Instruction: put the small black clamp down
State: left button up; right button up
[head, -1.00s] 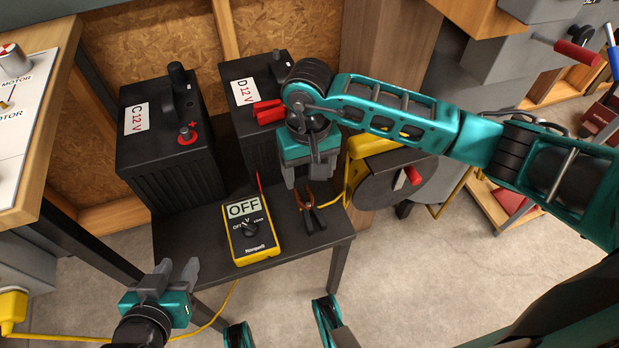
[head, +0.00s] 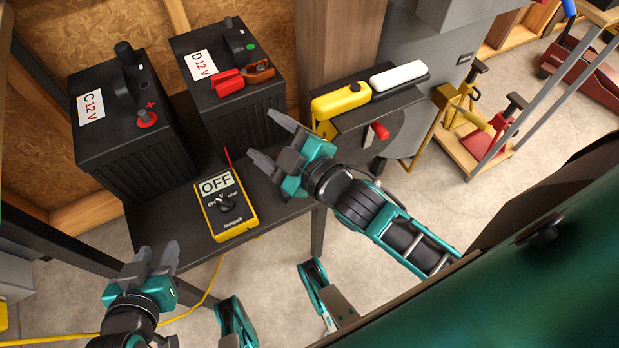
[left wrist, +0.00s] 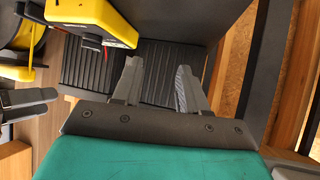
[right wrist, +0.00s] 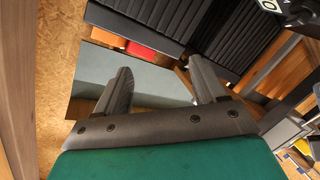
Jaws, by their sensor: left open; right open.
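My left gripper (head: 157,257) is open and empty in front of the table's near edge, left of the meter. A red clamp (head: 228,82) with copper-brown jaws lies on top of the D battery (head: 250,115).
The C battery (head: 130,130) stands left of the D battery. A yellow multimeter (head: 226,208) reading OFF lies on the table. A yellow and a white handled piece (head: 398,76) sit right of the batteries. Open floor (head: 440,215) lies to the right.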

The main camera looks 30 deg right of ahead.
jog(key=s+d+f+m+g+h, duration=0.2)
jog(key=s+d+f+m+g, duration=0.2)
jog(key=s+f+m, duration=0.3)
notch_tip(320, 180, down, 2)
jog(key=shift+s+f+m+g, duration=0.15)
jog(key=shift+m+g, duration=0.25)
jog(key=shift+m, duration=0.6)
pick_arm(q)
jog(key=shift+r, duration=0.1)
jog(key=s+a+r+y+p, duration=0.1)
jog(key=a+r+p, duration=0.2)
jog(key=r+p, duration=0.8)
jog(key=p, duration=0.5)
jog(key=shift+s+a+r, duration=0.15)
jog(key=shift+s, duration=0.1)
pick_arm(e)
jog(key=s+d+r+h, duration=0.1)
jog(key=d+r, duration=0.2)
jog(key=r, duration=0.8)
jog(key=shift+s+r, duration=0.25)
jog(key=shift+r, duration=0.1)
pick_arm(q)
jog(key=shift+d, duration=0.25)
pick_arm(e)
jog(key=shift+a, duration=0.1)
